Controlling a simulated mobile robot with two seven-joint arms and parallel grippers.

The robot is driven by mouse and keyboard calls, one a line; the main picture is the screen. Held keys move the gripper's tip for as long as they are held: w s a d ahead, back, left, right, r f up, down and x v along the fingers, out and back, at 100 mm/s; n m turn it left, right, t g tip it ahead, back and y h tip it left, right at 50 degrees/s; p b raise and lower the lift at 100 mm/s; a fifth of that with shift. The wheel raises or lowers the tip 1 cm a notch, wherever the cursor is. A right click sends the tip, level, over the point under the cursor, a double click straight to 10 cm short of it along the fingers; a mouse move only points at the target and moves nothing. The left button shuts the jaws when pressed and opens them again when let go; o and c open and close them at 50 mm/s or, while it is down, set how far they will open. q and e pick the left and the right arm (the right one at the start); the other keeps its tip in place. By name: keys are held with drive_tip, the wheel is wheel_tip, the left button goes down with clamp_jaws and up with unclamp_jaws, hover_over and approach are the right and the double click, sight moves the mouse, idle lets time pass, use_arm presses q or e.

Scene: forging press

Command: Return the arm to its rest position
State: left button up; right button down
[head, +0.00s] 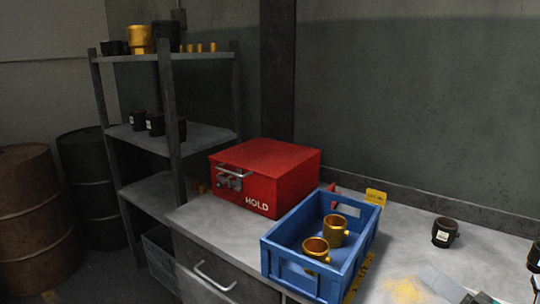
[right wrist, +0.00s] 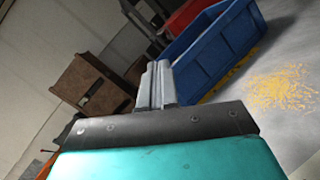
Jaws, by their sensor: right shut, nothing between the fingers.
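My right gripper (head: 445,284) shows at the bottom right of the head view, cut off by the lower edge. In the right wrist view its pale grey fingers (right wrist: 160,84) are together with nothing between them, in front of a dark bracket and a teal housing. The gripper is right of the blue crate (head: 292,268) in the head view and apart from it. The crate also shows in the right wrist view (right wrist: 205,52), beyond the fingertips. My left gripper is not in view.
The crate holds two gold mugs (head: 316,249). A red HOLD box (head: 265,178) stands behind it. Yellow grains (head: 405,290) lie on the grey bench. A dark labelled mug (head: 444,232) stands at the back right, another at the right edge. Shelves (head: 195,135) and drums (head: 35,215) are left.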

drive_tip(key=s+f+m+g+h, duration=0.25)
drive_tip(key=f+m+h, duration=0.35)
drive_tip(key=m, duration=0.6)
drive_tip(key=s+f+m+g+h, duration=0.25)
drive_tip(key=f+m+h, duration=0.35)
drive_tip(key=m, duration=0.6)
drive_tip(key=s+a+f+m+g+y, duration=0.1)
drive_tip(key=s+a+f+m+g, duration=0.3)
drive_tip(key=s, duration=0.3)
drive_tip(key=s+a+f+m+g+y, duration=0.1)
drive_tip(key=s+a+f+m+g, duration=0.1)
drive_tip(key=s+a+m+g, duration=0.35)
drive_tip(key=w+a+f+t+y+b, duration=0.1)
drive_tip(key=w+f+t+b, duration=0.1)
drive_tip(key=w+f+t, duration=0.3)
wheel_tip(320, 180, down, 6)
drive_tip(key=t, duration=0.4)
drive_tip(key=shift+a+f+y+b, duration=0.15)
drive_tip(key=shift+f+y+b, duration=0.15)
drive_tip(key=shift+y, duration=0.1)
drive_tip(key=shift+r, duration=0.1)
